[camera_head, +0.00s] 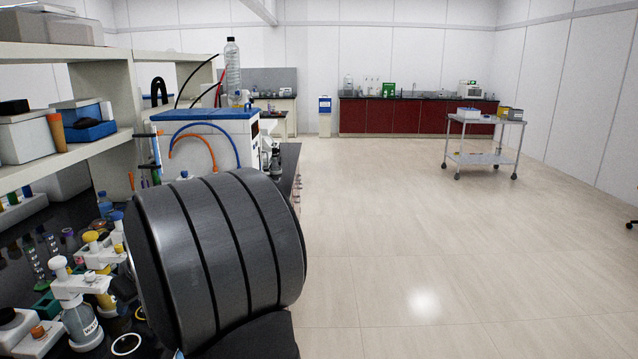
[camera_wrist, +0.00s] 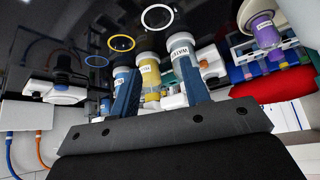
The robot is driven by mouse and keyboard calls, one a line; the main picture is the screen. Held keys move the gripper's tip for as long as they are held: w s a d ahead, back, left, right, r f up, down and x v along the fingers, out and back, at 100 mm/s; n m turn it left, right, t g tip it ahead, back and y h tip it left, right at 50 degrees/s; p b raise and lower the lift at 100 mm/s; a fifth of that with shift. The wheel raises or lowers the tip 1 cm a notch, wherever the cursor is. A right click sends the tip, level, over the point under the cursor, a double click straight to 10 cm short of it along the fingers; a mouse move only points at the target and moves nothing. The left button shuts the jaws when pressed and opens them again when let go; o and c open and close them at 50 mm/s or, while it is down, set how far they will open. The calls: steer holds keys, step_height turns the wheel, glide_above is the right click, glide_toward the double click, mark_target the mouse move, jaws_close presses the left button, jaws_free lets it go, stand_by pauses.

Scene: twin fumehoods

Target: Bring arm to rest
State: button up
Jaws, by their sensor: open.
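My gripper (camera_wrist: 158,66) shows in the wrist view with its two blue-grey fingers spread apart. No object is clearly held between them. Behind the fingers stand a bottle with a yellow body (camera_wrist: 150,76) and a clear bottle labelled water (camera_wrist: 181,48); their distance from the fingers is hard to tell. In the head view a large dark grey ribbed part of my arm (camera_head: 225,255) fills the lower left middle and hides my gripper.
Wash bottles (camera_head: 82,322) crowd the black bench at left. A blue-topped white machine (camera_head: 205,145) stands behind my arm. Shelves (camera_head: 100,145) rise at far left. The wide floor (camera_head: 430,250) at right is clear up to a metal cart (camera_head: 485,160).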

steer(key=shift+w+a+f, duration=0.35)
steer(key=shift+a+f, duration=0.1)
steer(key=shift+a, duration=0.35)
steer(key=shift+w+a+f, duration=0.3)
steer(key=shift+a+f, duration=0.1)
steer(key=shift+a, duration=0.35)
steer(key=o, duration=1)
steer(key=shift+o, duration=1.4)
steer(key=shift+s, duration=0.15)
steer(key=s+d+r+n+g+h, duration=0.1)
steer(key=s+d+r+n+h, duration=0.15)
steer(key=s+d+r, duration=0.55)
steer(key=s+d+r+n+g+h, duration=0.15)
steer(key=s+d+h, duration=0.25)
steer(key=s+d, duration=0.55)
steer(key=shift+n+y, duration=0.25)
steer(key=shift+n, duration=0.05)
steer(key=s+a+f, duration=0.1)
steer(key=f, duration=0.2)
steer(key=a+f, duration=0.1)
steer(key=f, duration=0.2)
steer(key=s+f, duration=0.1)
steer(key=f, duration=0.2)
steer(key=shift+s+a+f, duration=0.35)
steer(key=shift+a+f, duration=0.05)
steer(key=shift+r, duration=0.1)
